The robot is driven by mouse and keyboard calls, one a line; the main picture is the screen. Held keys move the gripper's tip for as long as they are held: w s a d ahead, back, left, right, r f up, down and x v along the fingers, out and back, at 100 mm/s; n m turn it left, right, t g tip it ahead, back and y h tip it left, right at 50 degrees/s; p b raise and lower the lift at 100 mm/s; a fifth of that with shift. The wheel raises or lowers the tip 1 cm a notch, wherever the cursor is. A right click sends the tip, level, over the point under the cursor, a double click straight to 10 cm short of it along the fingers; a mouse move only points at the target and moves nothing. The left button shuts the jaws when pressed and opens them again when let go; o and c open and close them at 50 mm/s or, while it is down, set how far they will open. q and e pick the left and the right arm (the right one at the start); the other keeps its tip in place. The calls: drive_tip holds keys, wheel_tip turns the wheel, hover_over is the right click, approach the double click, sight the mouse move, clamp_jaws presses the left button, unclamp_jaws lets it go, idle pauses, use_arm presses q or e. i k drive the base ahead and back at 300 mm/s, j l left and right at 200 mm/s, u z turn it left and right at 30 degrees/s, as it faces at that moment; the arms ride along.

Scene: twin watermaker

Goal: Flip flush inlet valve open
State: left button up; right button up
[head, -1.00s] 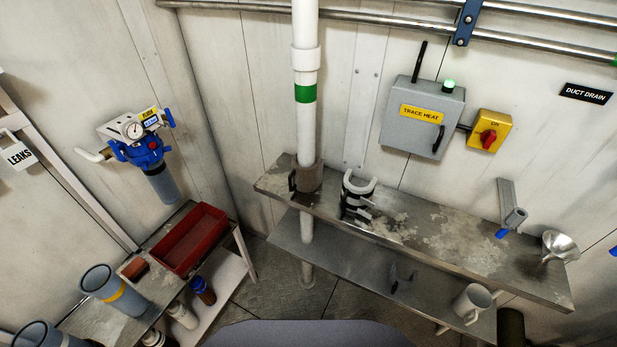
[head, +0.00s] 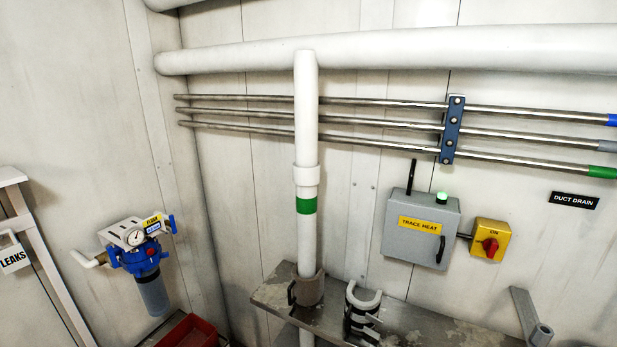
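A blue filter unit (head: 142,258) with a round gauge and a clear grey bowl hangs on the left wall. A yellow label that appears to read "FLUSH" (head: 153,221) sits at its top right, above a smaller blue label. A blue valve handle (head: 171,224) stands upright at the unit's right side. A white pipe stub (head: 87,260) leaves its left side. I cannot tell for certain which handle is the flush inlet valve. Neither of my grippers shows in the head view.
A grey "TRACE HEAT" box (head: 420,229) and a yellow switch box (head: 490,240) are on the back wall. A white vertical pipe (head: 306,140) passes by a metal shelf (head: 420,325). A red tray (head: 190,331) lies below the filter unit.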

sight(172, 230)
drive_tip(key=u, duration=1.25)
